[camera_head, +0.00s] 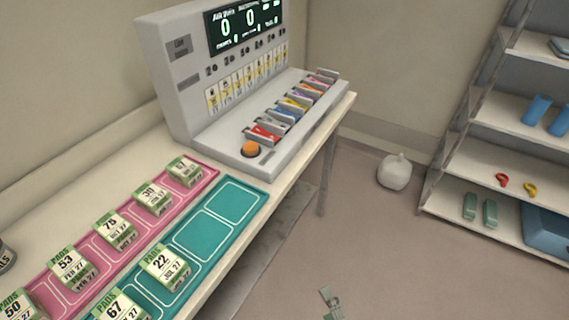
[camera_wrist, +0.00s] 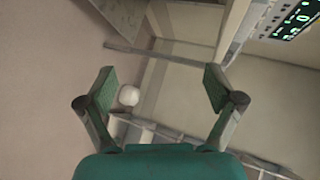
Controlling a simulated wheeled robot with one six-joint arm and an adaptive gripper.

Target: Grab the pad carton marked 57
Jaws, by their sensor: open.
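Several white-and-green pad cartons stand on the bench at the left of the head view. The back carton (camera_head: 185,170) on the pink mat (camera_head: 208,176) has a small number that looks like 57 or 67; I cannot tell which. Nearer on this mat are cartons that seem to read 30 (camera_head: 153,199), 75 (camera_head: 116,231), 53 (camera_head: 73,267) and 50 (camera_head: 17,306). On the teal mat (camera_head: 236,201) stand carton 22 (camera_head: 165,267) and one reading 67 (camera_head: 121,306). My gripper (camera_wrist: 160,80) is open and empty in the wrist view, away from the cartons.
A grey console (camera_head: 222,135) with a lit display, an orange button (camera_head: 250,149) and coloured slots stands behind the mats. A shelf rack (camera_head: 500,160) is at the right. A white bag (camera_head: 394,171) sits on the floor. The floor between bench and rack looks mostly clear.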

